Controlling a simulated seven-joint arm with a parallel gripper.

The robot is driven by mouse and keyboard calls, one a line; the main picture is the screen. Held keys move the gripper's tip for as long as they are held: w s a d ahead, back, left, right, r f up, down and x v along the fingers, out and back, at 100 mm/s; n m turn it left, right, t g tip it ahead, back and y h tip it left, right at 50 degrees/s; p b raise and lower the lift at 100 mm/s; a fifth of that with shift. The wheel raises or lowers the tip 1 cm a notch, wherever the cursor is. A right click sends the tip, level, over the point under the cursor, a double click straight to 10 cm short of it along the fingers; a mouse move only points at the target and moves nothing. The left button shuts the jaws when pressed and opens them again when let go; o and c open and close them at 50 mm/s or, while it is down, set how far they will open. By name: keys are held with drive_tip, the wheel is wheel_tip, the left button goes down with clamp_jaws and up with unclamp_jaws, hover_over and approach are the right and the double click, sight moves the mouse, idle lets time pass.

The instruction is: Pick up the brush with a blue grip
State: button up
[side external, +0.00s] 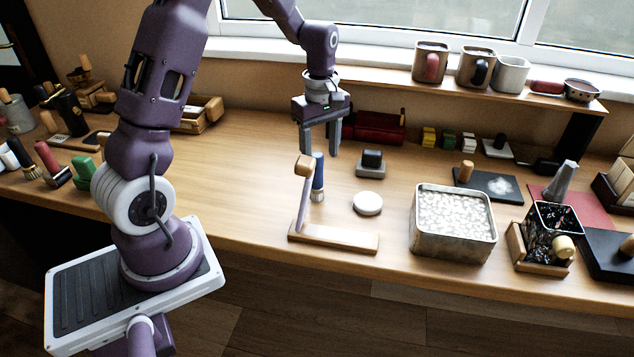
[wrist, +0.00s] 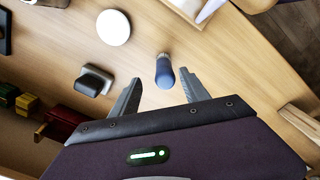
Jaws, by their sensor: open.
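The brush with a blue grip (side external: 318,172) stands upright on the wooden table, grip up and bristles down. In the side view it is just behind a small wooden stand. In the wrist view the blue grip (wrist: 165,72) shows from above, slightly beyond and between the two fingertips. My gripper (side external: 320,152) points down over the brush, its fingers spread apart with nothing between them that I can see held. In the wrist view my gripper (wrist: 163,84) also shows open. Part of the lower brush is close to the stand's post in the side view.
The wooden stand (side external: 335,238) is in front of the brush. A white disc (side external: 367,203) and a dark-topped block (side external: 371,163) lie to its right, then a metal tin (side external: 453,252) of white pieces. A dark red box (side external: 380,127) is behind. The table left of the brush is clear.

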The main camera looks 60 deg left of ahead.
sight(317, 176)
drive_tip(key=f, duration=0.7)
drive_tip(key=shift+s+f, duration=0.15)
drive_tip(key=shift+s, duration=0.25)
clamp_jaws()
idle(0.8)
